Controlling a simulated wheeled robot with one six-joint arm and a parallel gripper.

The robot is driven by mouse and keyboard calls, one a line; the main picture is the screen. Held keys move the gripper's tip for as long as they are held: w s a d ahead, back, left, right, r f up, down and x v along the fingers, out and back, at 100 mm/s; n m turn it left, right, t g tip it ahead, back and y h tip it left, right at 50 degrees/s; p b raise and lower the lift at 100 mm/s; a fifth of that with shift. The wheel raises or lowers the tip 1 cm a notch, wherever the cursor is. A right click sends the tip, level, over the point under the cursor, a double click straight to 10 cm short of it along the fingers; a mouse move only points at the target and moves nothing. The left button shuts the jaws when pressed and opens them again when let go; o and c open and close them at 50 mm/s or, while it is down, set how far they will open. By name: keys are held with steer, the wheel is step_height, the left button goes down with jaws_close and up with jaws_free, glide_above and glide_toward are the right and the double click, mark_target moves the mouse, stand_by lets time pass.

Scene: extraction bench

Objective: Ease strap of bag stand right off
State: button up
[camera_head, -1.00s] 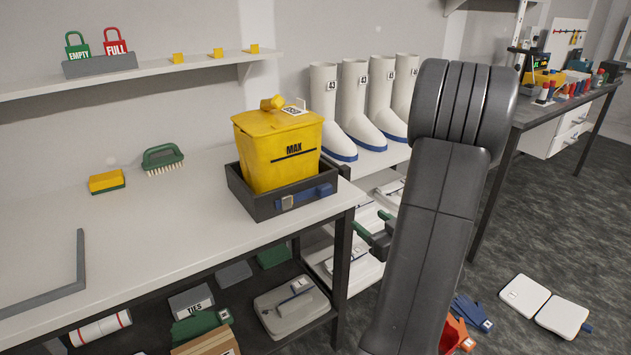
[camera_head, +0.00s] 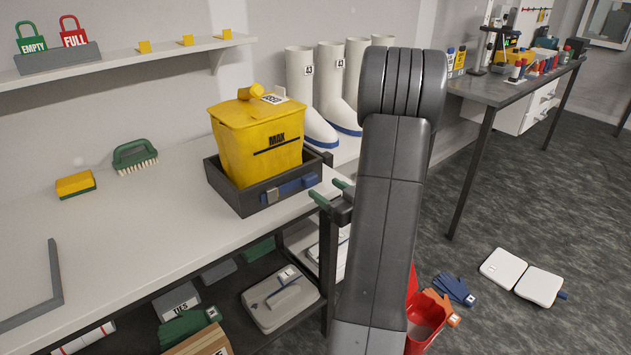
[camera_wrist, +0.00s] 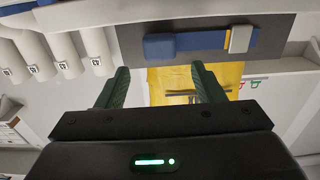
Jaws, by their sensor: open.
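A blue strap (camera_head: 297,186) with a grey buckle (camera_head: 272,195) lies along the front wall of a dark tray (camera_head: 232,195). A yellow bin (camera_head: 257,150) marked MAX stands in this tray. I cannot tell which thing is the bag stand. The strap (camera_wrist: 190,43) and buckle (camera_wrist: 240,39) also show in the wrist view, where the scene is upside down. My gripper (camera_head: 331,191) has green fingers, open and empty, just right of the tray and apart from the strap. In the wrist view my gripper (camera_wrist: 160,69) points toward the tray and bin.
White boots (camera_head: 328,90) stand behind the tray to the right. A brush (camera_head: 135,157) and a sponge (camera_head: 75,185) lie on the white bench (camera_head: 130,235). Boxes and a grey case (camera_head: 280,300) sit on the lower shelf. A red bin (camera_head: 425,325) stands on the floor.

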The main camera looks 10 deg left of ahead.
mark_target(313, 180)
steer(key=shift+x, duration=2.65)
steer(key=shift+c, duration=0.2)
